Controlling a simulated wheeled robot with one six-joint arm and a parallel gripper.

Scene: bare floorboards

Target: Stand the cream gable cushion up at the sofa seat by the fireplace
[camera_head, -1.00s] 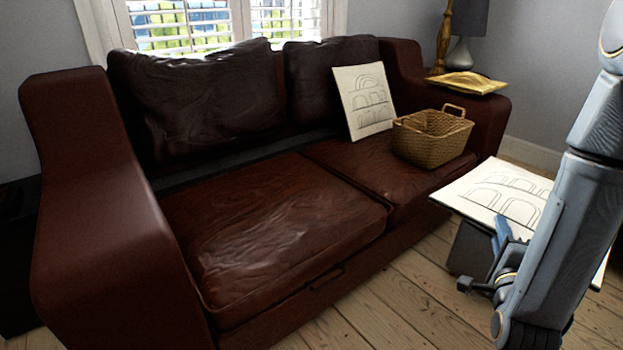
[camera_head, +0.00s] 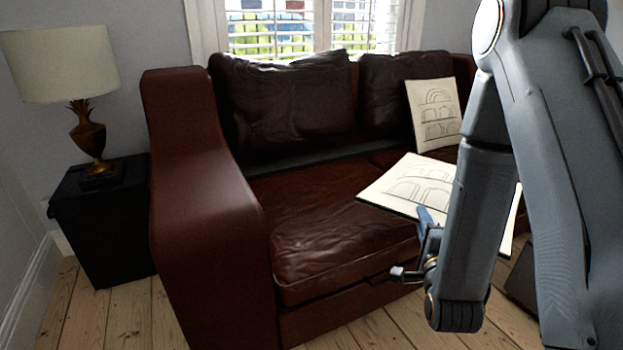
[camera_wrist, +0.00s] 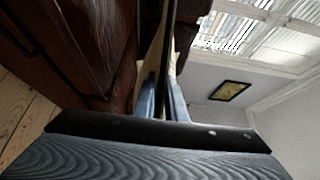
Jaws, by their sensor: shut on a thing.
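A cream cushion (camera_head: 400,188) with arches drawn in dark lines is held nearly flat by my gripper (camera_head: 426,225). In the head view it overlaps the right part of the sofa seat (camera_head: 320,235); its height above the seat is unclear. My arm covers part of it. In the wrist view my gripper (camera_wrist: 164,98) is shut on the cushion (camera_wrist: 166,50), seen nearly edge-on between the two blue fingers. A second cream cushion (camera_head: 433,112) with similar arches leans upright against the sofa's right back cushion. No fireplace is in view.
The sofa's left arm (camera_head: 190,180) rises high beside the seat. A black side table (camera_head: 105,235) with a lamp (camera_head: 88,135) stands left of it. The left seat area is clear. Floorboards (camera_head: 130,315) lie open in front.

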